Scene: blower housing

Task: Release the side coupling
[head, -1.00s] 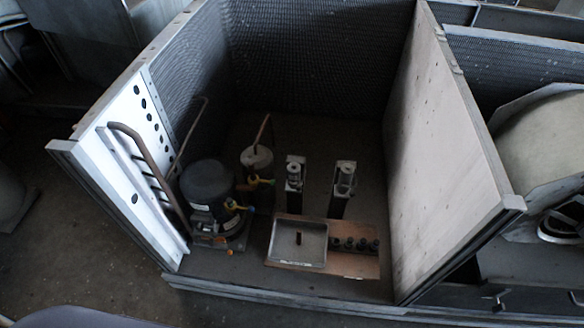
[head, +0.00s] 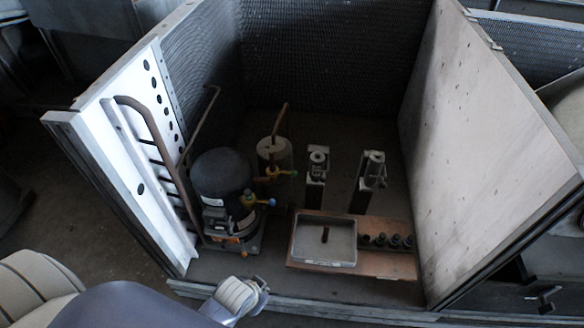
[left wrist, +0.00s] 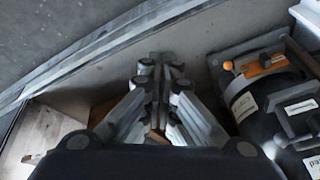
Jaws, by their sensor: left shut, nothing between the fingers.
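A black compressor (head: 222,175) stands near the left wall of the housing. The compressor's lower part, with an orange-and-black block (left wrist: 262,66) and white labels, shows at the right in the left wrist view. My left gripper (head: 263,285) is at the housing's front edge, in front of the compressor and apart from it. In the left wrist view its fingers (left wrist: 160,60) are closed together and empty. My right gripper is not in view.
A grey cylinder (head: 275,158) with a copper pipe and yellow valve stands behind the compressor. Two black stands (head: 315,190) hold metal pieces. A board (head: 400,263) carries a grey tray (head: 325,262) and several dark sockets. A white slotted panel (head: 125,150) and pale wall (head: 470,150) flank the space.

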